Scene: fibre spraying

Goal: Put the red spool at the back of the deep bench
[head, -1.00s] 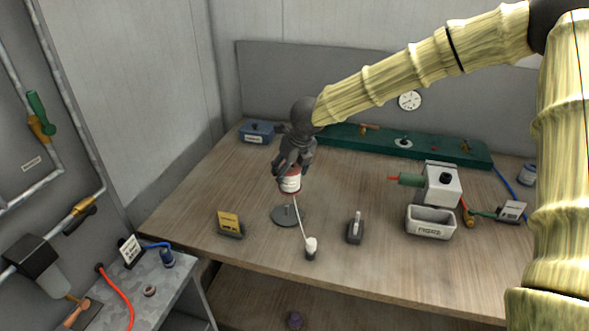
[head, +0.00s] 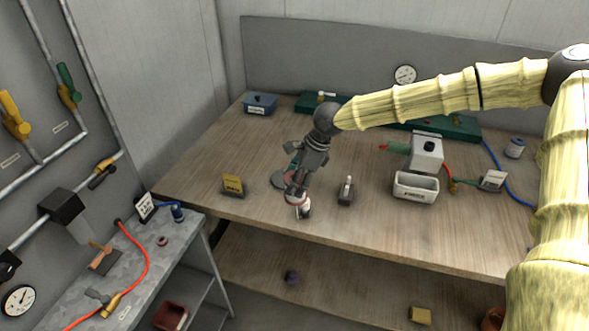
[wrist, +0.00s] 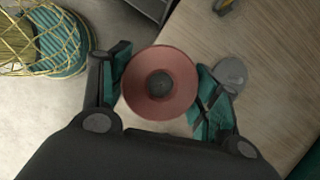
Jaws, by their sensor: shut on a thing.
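The red spool (wrist: 160,62) is held between the teal-padded fingers of my gripper (wrist: 164,88), its round red flange and dark centre facing the wrist camera. In the head view the red spool (head: 296,198) is partly hidden by my gripper (head: 297,187). My gripper is shut on it and points down near the front edge of the deep wooden bench (head: 400,218). The wrist view shows pale floor beside the bench edge, close to the spool. The back of the bench lies behind my gripper and arm.
A grey disc base (head: 281,181) stands just behind the spool. A yellow card holder (head: 233,186), a small dark block (head: 346,192) and a white trough (head: 415,187) stand nearby. A blue box (head: 260,104) and a green board (head: 460,127) line the back.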

